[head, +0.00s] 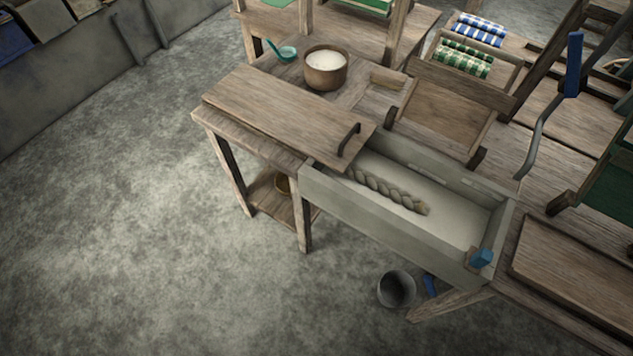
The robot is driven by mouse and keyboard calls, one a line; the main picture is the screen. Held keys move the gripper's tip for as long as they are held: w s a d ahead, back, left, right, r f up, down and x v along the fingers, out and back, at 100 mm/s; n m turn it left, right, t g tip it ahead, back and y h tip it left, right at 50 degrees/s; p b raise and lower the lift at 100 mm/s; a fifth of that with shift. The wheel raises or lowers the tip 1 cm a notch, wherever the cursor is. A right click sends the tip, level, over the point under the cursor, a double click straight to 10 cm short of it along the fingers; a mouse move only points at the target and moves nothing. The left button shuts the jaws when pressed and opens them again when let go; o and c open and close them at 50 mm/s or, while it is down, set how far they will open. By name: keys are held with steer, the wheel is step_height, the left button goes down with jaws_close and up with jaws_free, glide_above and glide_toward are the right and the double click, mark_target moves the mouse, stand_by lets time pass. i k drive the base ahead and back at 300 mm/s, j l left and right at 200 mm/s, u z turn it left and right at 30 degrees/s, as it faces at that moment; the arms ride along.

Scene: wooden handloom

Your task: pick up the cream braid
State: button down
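The cream braid (389,190) is a thick plaited strand. It lies on the pale floor of a long grey trough (452,217). Its left end runs close to, or under, the edge of a wooden board (285,113) with a dark handle (348,140), so I cannot tell if that end is covered. The board lies over the table at the trough's left end. The braid's right end lies free near the middle of the trough. My gripper is not in this view.
A bowl of white stuff (325,68) and a teal ladle (284,52) stand behind the board. A blue block (481,258) sits at the trough's front right corner. A grey bucket (397,289) stands on the floor below. The floor at left is clear.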

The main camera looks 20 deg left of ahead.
mark_target(404, 196)
steer(key=u, duration=0.35)
steer(key=i+l, duration=0.1)
steer(key=l, duration=0.3)
steer(key=i+l, duration=0.1)
steer(key=l, duration=0.25)
steer(key=i+l+z, duration=0.1)
steer(key=l, duration=0.3)
steer(key=i+l, duration=0.1)
steer(key=l, duration=0.3)
